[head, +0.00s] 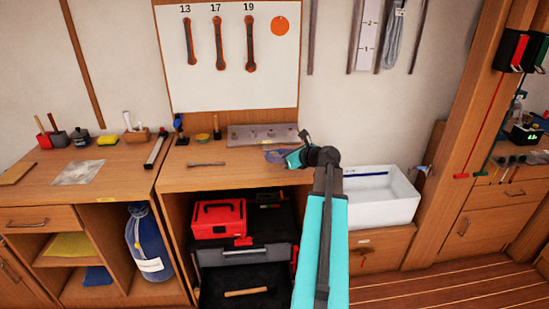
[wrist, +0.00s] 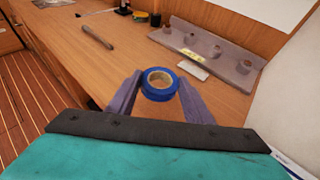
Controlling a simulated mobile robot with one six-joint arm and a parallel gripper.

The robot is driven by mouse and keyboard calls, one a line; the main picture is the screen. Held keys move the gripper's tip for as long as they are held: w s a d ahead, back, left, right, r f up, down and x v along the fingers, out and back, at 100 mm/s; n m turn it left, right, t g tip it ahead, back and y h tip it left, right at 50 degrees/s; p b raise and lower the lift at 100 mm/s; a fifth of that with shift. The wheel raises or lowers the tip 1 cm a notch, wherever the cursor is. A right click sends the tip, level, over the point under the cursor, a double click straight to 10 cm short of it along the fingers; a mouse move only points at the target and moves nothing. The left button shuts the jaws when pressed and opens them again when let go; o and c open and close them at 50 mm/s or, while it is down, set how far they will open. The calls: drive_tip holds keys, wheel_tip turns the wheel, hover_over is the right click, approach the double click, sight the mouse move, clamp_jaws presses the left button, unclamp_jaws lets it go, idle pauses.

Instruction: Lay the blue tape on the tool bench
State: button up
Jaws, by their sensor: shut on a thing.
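The blue tape (wrist: 159,84) is a small roll with a pale cardboard core, seen in the wrist view between my fingertips. My gripper (wrist: 156,97) is shut on it, one grey finger on each side. The tool bench (wrist: 110,67) is the wooden top under and beyond the roll. In the head view my gripper (head: 283,156) is over the right part of the bench top (head: 225,177), with a bit of blue at its tip. I cannot tell whether the roll touches the wood.
A file-like tool (wrist: 97,37) lies further left. A white bin (head: 378,200) stands right of the bench. The bench's front middle is clear.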

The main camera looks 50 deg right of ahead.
sight(275, 151)
drive_tip(key=shift+w+d+f+p, duration=0.1)
drive_tip(key=shift+w+d, duration=0.25)
drive_tip(key=shift+w, duration=0.3)
drive_tip(key=shift+w+d+f+p, duration=0.1)
drive_tip(key=shift+w+d, duration=0.25)
drive_tip(key=shift+w, duration=0.25)
drive_tip(key=shift+w+d+f+p, duration=0.1)
drive_tip(key=shift+w+d, duration=0.25)
drive_tip(key=shift+w, duration=0.3)
drive_tip(key=shift+f+p, duration=0.35)
drive_tip(key=shift+f, duration=1.35)
drive_tip(key=shift+f, duration=0.1)
drive_tip(key=o, duration=1)
drive_tip(key=b+v, duration=0.1)
drive_tip(key=v, duration=1.1)
drive_tip(key=shift+b, duration=0.3)
